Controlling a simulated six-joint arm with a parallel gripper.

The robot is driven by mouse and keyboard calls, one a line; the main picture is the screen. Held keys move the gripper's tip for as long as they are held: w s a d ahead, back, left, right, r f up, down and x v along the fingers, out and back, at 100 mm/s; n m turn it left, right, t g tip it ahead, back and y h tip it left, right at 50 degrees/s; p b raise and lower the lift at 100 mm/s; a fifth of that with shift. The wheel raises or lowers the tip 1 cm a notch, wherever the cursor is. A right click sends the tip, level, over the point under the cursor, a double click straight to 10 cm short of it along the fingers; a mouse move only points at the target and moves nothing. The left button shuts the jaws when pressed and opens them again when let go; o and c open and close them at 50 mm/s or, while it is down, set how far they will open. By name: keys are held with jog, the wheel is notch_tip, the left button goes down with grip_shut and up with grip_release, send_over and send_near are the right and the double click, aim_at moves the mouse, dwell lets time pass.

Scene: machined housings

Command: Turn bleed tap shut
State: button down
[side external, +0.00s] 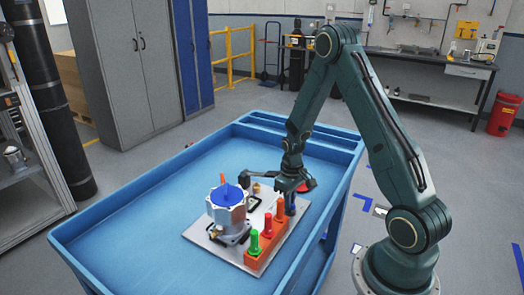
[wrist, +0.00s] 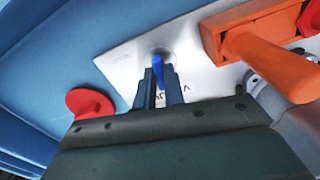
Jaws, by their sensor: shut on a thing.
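In the wrist view a small blue lever (wrist: 157,72), which looks like the bleed tap's handle, sits between the two fingers of my gripper (wrist: 158,88). The fingers are shut on it. A round grey base shows just beyond the lever on the pale metal plate (wrist: 120,62). In the side view my gripper (side external: 290,186) points down over the plate's far right end, and its fingertips are too small to make out. The metal housing with a blue top (side external: 227,203) stands on the plate to the left of my gripper. The lever's exact angle is hard to judge.
An orange block (side external: 254,262) carries green and orange upright handles (side external: 279,211) close to my gripper. A red disc (wrist: 90,103) lies on the other side of the fingers. The blue cart tray (side external: 130,250) has raised walls and clear floor at left.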

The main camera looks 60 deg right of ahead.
jog(key=m, duration=1.2)
jog(key=shift+m, duration=1.9)
jog(key=c, duration=1.5)
grip_release()
jog(key=shift+r, duration=0.15)
jog(key=shift+r, duration=6.75)
